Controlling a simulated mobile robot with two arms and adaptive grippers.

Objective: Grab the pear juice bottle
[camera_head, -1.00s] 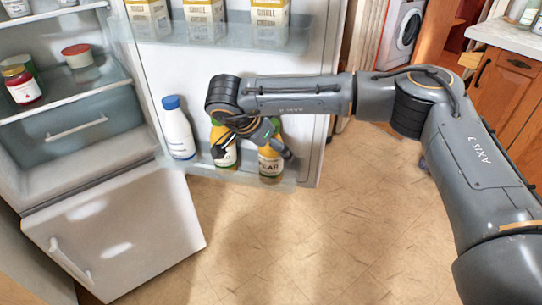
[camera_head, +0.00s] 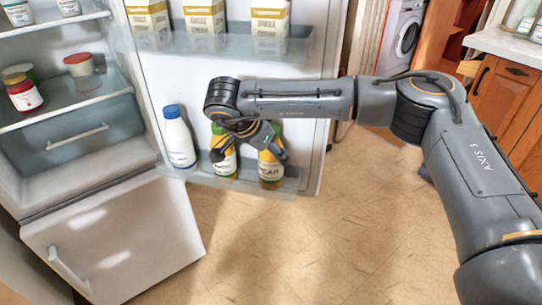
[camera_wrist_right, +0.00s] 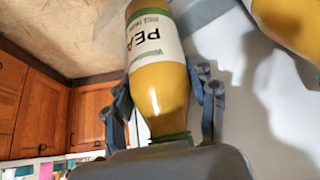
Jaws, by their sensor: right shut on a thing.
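The pear juice bottle (camera_head: 271,172) is yellow with a white and green label. It stands in the lower door shelf of the open fridge, at the right end. In the right wrist view the bottle (camera_wrist_right: 158,88), its label reading "PEA", sits between the two fingers. My right gripper (camera_wrist_right: 166,90) is shut on it. In the head view the hand covers the bottle's upper part. My left gripper is not in view.
A similar yellow bottle (camera_head: 224,165) stands just left of it, partly behind the hand. A white bottle with a blue cap (camera_head: 179,142) stands further left in the door shelf (camera_head: 243,187). Cartons (camera_head: 205,22) fill the shelf above. The floor (camera_head: 350,230) is clear.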

